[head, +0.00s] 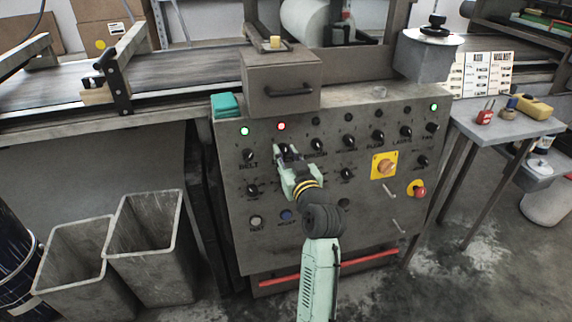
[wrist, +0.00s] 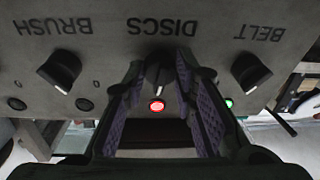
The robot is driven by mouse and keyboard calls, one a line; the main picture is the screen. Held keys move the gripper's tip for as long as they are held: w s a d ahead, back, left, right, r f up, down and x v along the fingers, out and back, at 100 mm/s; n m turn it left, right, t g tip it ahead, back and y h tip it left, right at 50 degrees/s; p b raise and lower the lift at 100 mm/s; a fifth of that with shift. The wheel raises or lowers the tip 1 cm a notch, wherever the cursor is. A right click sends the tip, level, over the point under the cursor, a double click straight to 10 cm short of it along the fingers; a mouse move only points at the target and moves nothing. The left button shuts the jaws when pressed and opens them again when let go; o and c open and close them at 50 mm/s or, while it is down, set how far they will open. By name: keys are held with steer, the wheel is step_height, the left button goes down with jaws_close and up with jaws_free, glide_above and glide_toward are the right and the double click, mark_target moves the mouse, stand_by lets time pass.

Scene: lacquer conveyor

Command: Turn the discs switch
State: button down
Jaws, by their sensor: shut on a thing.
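The discs switch (wrist: 156,74) is a black knob with a pale pointer line, under the upside-down DISCS label in the wrist view. My gripper (head: 284,154) reaches the upper left of the grey control panel (head: 330,222). Its two purple-padded fingers stand on either side of the knob in the wrist view (wrist: 160,80), shut on it. A red lamp (wrist: 157,105) for this switch is lit; it also shows in the head view (head: 281,126). In the head view my gripper mostly covers the knob and its label.
The belt knob (wrist: 251,72) and brush knob (wrist: 59,71) flank the discs switch. The belt lamp (head: 245,131) is green. Grey bins (head: 150,250) stand on the floor at left.

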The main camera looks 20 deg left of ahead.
steer(key=n+b, duration=0.4)
steer(key=n, duration=0.1)
steer(key=shift+w+d+f+g, duration=0.1)
steer(key=shift+g, duration=0.3)
steer(key=shift+r+n+g+y+b, duration=0.2)
steer(key=shift+n+g+y+b, duration=0.15)
steer(key=shift+n+b, duration=1.15)
steer(key=shift+n, duration=0.6)
steer(key=c, duration=1.3)
jaws_free()
steer(key=v, duration=1.2)
steer(key=shift+r, duration=0.15)
